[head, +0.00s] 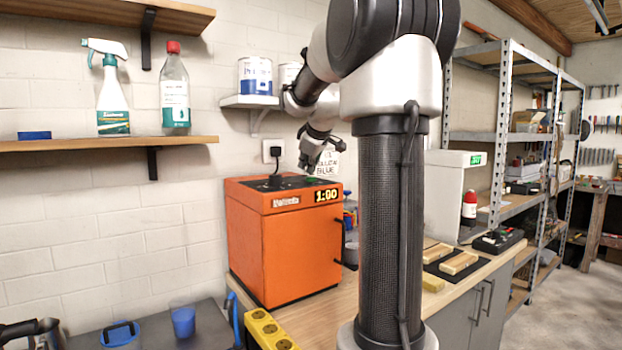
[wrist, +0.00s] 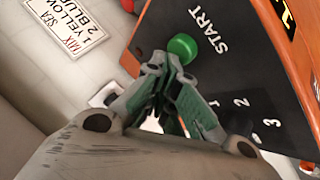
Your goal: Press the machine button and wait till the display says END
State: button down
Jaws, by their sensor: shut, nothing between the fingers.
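The orange machine (head: 282,245) stands on the wooden workbench against the wall. Its front display (head: 327,196) reads 1:00. The wrist view shows its black top panel (wrist: 215,75) with a round green button (wrist: 183,47) beside the word START and the numbers 1, 2 and 3. My gripper (head: 310,168) is over the machine's top, at its back right. In the wrist view my gripper (wrist: 168,75) is shut and empty, its fingertips close to the green button. I cannot tell whether they touch it.
A wall sign (wrist: 70,20) reads MIX, SEA, 1 YELLOW, 2 BLUE. A black plug (head: 275,154) sits in the wall socket behind the machine. A shelf with paint cans (head: 255,76) hangs above. Wooden blocks (head: 459,263) lie on the bench to the right.

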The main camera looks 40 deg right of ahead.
jog(key=shift+f, duration=0.45)
dwell(0.6)
jog(key=shift+r, duration=0.9)
jog(key=shift+r, duration=2.5)
jog(key=s+a+f+m+g+y, duration=0.2)
jog(key=s+a+f, duration=0.5)
jog(key=s+a, duration=0.6)
jog(key=s+a+f+m, duration=0.1)
jog(key=s+a+f, duration=0.1)
jog(key=s+f, duration=0.2)
jog(key=s+a+f+g+y, duration=0.1)
jog(key=s+a+f, duration=0.2)
jog(key=s+f, duration=0.2)
jog(key=s+a+f+m+g, duration=0.1)
jog(key=s+a+f, duration=0.1)
jog(key=s+f, duration=0.3)
jog(key=s, duration=0.3)
jog(key=shift+a+m, duration=0.3)
jog(key=shift+a, duration=0.05)
